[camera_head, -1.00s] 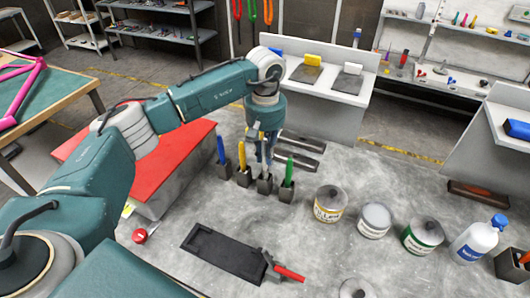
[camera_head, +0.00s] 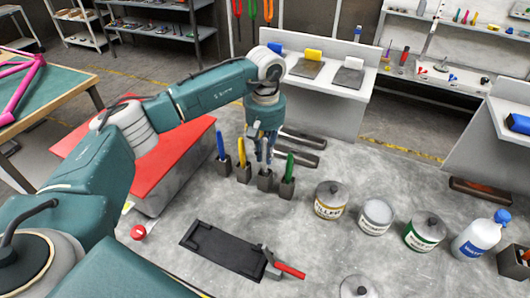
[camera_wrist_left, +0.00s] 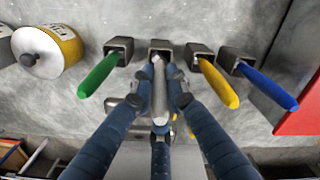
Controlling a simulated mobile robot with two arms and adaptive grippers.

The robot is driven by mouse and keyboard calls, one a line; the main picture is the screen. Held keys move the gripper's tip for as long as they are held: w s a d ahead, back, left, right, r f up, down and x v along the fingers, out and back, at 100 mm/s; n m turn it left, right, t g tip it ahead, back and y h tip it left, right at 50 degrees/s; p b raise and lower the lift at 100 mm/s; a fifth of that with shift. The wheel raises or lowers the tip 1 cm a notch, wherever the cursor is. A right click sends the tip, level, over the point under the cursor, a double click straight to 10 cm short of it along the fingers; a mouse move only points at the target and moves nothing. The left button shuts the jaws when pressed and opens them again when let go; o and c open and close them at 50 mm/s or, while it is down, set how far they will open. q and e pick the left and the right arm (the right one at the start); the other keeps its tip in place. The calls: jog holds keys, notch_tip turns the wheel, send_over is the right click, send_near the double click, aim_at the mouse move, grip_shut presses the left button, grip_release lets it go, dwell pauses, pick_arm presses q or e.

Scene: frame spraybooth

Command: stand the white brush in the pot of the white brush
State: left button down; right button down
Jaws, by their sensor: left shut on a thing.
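My left gripper (camera_head: 264,152) points down over the row of dark pots and is shut on the white brush. In the left wrist view the white brush (camera_wrist_left: 158,78) stands between the blue fingers, with its far end at the mouth of its pot (camera_wrist_left: 160,44). That pot (camera_head: 265,182) is the third from the left in the head view. How deep the brush reaches into the pot is hidden. My right gripper is not in view.
A blue brush (camera_head: 220,146), a yellow brush (camera_head: 241,153) and a green brush (camera_head: 289,166) stand in neighbouring pots, close on both sides. A yellow-labelled can (camera_head: 330,202) and other containers stand to the right. A black tray (camera_head: 222,250) lies in front.

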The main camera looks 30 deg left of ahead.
pick_arm(q)
jog(key=shift+f+b, duration=0.5)
jog(key=shift+f, duration=0.1)
jog(key=c, duration=1.6)
grip_release()
jog(key=shift+c, duration=0.2)
notch_tip(320, 180, up, 12)
